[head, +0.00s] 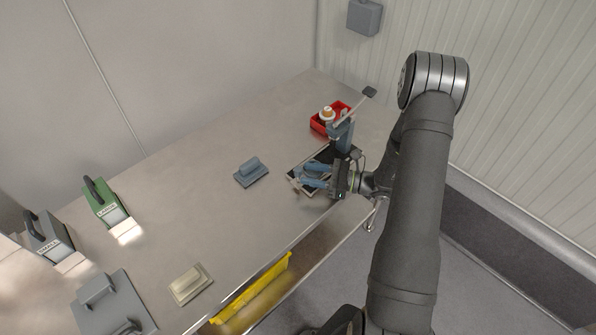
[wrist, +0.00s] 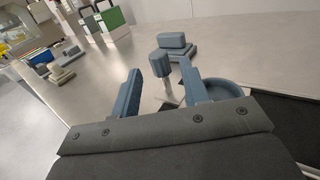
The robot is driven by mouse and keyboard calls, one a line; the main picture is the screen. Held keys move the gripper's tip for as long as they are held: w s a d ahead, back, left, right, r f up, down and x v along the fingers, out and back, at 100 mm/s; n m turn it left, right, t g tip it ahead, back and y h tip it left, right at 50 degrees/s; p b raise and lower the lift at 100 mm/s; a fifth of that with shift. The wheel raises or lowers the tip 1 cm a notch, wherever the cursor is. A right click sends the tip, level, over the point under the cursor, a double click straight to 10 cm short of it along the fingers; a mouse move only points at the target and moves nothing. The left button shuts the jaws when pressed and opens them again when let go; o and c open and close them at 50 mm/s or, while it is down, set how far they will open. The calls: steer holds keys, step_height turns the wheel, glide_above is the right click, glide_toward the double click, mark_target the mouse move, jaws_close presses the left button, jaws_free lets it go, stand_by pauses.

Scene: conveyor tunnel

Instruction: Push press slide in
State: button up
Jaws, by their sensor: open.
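The press (head: 342,135) is a blue-grey upright body with a long lever angled up to the right. It stands at the back end of a dark base plate (head: 325,154) on the bench. My gripper (head: 308,175) is low over the front part of this plate, its two blue fingers apart. In the wrist view, a blue-grey knob on a pale post (wrist: 160,66) shows beyond and between the open fingertips; whether they touch it I cannot tell. A round blue dish (wrist: 222,88) lies beside the right finger, partly hidden by it. My gripper hides much of the slide area.
A red bin (head: 318,124) with a white-and-orange item stands behind the press. A blue-grey handled block (head: 251,172) lies left on the bench. A green box (head: 104,201), grey box (head: 47,237) and cream block (head: 187,282) are farther left. The bench between is clear.

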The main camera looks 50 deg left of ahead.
mark_target(298, 172)
steer(key=shift+x, duration=2.15)
